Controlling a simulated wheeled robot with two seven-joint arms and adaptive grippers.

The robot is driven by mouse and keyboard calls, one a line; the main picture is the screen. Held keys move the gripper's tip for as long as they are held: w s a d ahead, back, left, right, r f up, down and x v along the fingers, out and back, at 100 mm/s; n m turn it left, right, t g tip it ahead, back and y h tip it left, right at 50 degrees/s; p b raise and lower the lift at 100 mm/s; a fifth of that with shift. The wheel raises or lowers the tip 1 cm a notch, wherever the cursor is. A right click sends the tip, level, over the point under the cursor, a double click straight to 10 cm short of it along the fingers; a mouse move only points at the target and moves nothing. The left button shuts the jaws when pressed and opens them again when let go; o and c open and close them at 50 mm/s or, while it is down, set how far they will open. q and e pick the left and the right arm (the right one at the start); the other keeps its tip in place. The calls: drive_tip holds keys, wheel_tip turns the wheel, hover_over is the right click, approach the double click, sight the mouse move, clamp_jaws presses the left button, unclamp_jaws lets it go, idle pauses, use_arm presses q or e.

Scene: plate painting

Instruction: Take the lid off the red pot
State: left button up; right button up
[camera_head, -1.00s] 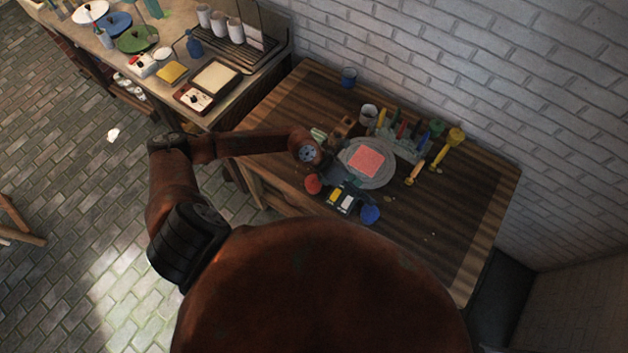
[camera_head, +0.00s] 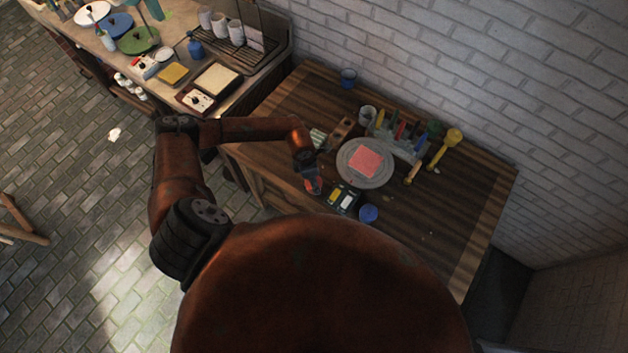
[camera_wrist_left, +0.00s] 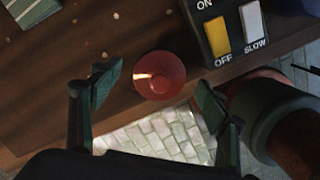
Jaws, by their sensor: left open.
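The red pot (camera_wrist_left: 160,75) is a small round red thing near the table's front edge. In the wrist view it sits between and just beyond the two fingertips of my left gripper (camera_wrist_left: 153,90), which is open and empty. I cannot tell the lid apart from the pot. In the head view my left gripper (camera_head: 311,178) is over the red pot and hides most of it. My right gripper is not in view.
A switch box (camera_wrist_left: 225,35) marked ON, OFF and SLOW stands right of the pot. A blue pot (camera_head: 368,213) is beyond it. A grey turntable (camera_head: 350,173) with a pink square (camera_head: 367,160) lies behind. Tools stand in a rack (camera_head: 405,145).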

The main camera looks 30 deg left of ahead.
use_arm(q)
drive_tip(key=shift+f, duration=0.25)
drive_tip(key=shift+c, duration=0.4)
drive_tip(key=c, duration=1.1)
